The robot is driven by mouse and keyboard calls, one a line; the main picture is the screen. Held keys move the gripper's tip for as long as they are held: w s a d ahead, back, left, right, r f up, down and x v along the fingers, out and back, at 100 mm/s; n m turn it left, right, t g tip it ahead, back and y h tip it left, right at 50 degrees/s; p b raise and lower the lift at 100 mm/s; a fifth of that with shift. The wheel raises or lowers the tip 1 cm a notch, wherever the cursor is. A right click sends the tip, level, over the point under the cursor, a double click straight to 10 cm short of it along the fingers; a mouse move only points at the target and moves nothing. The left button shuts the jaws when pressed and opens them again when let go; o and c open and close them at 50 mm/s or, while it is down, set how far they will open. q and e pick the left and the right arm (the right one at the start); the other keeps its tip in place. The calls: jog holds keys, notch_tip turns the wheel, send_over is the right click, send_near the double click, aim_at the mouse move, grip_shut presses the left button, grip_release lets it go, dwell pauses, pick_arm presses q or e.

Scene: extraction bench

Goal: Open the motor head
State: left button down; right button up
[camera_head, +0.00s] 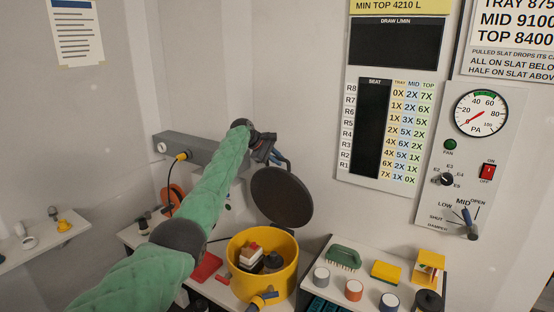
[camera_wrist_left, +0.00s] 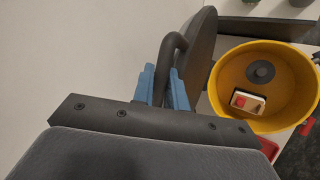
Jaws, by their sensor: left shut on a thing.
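The motor head looks like a yellow round drum (camera_head: 236,262) on the bench, open at the top. Inside it are a red and white block and a dark round part; it also shows in the wrist view (camera_wrist_left: 222,95). Its dark round lid (camera_head: 282,200) stands steeply tilted above the drum's back rim. My left gripper (camera_head: 272,153) is shut on the lid's bent handle (camera_wrist_left: 172,52), between its blue fingers. Whether a hinge joins lid and drum I cannot tell. My right gripper is in neither view.
A shelf at right holds a green brush (camera_head: 343,257), a yellow sponge (camera_head: 387,272), several small jars and a yellow stand (camera_head: 429,268). A grey wall box (camera_head: 190,152) with a cable is behind my left arm. A control panel (camera_head: 485,160) is on the right wall.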

pick_arm(q)
jog(key=shift+f, duration=0.25)
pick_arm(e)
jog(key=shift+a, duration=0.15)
